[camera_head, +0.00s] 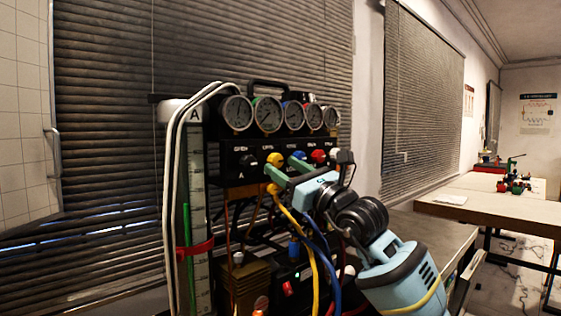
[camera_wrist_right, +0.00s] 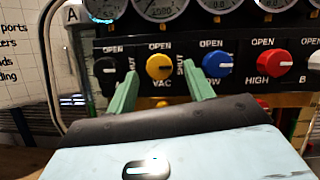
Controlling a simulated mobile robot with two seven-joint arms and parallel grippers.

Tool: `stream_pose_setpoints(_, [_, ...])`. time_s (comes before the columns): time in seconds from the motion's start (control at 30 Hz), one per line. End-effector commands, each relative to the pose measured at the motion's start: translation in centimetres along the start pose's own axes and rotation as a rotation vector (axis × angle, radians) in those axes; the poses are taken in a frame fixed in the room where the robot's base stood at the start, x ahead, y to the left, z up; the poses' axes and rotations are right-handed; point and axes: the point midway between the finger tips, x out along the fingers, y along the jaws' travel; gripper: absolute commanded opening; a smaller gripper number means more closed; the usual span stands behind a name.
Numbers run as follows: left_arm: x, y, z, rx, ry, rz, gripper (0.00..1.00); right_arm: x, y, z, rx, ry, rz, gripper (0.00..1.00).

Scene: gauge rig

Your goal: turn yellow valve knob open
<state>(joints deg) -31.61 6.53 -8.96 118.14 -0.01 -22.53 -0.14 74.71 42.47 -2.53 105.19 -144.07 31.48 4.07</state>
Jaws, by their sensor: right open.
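The yellow valve knob (camera_head: 274,159) is on the black gauge panel, second from the left in the knob row. In the right wrist view the yellow knob (camera_wrist_right: 159,67) sits above the label VAC, with OPEN above it and SHUT at its right; its white mark appears to point right, toward SHUT. My right gripper (camera_head: 284,168) is open in front of the panel. In the wrist view its green fingers (camera_wrist_right: 160,75) stand on either side of the yellow knob, with gaps visible. Whether the tips reach the knob's depth is unclear. My left gripper is out of view.
A blue knob (camera_wrist_right: 217,64) is close to the right finger, with a red knob (camera_wrist_right: 273,62) beyond it and a black knob (camera_wrist_right: 105,66) at left. Several gauges (camera_head: 268,114) sit above. Hoses (camera_head: 311,250) hang below. A table (camera_head: 500,207) stands at far right.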

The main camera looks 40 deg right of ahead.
Motion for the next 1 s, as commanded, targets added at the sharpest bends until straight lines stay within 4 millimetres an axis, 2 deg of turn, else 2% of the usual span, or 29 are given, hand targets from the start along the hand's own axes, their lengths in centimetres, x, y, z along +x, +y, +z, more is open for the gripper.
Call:
stream_pose_setpoints(0.2, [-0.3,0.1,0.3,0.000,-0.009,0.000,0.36,1.9,0.0,0.1,0.001,-0.001,0.000,0.52])
stream_pose_setpoints(0.53, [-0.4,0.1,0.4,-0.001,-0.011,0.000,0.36,2.2,0.0,-0.1,0.000,0.001,0.001,0.52])
stream_pose_setpoints(0.87, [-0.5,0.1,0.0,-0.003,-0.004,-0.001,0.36,2.2,0.0,-0.1,0.001,0.001,0.001,0.10])
stream_pose_setpoints(0.9, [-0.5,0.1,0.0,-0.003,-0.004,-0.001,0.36,2.2,0.0,-0.1,0.001,0.001,0.001,0.08])
stream_pose_setpoints(1.0, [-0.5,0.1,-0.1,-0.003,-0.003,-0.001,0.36,2.2,0.0,-0.1,-0.002,0.001,0.002,0.08])
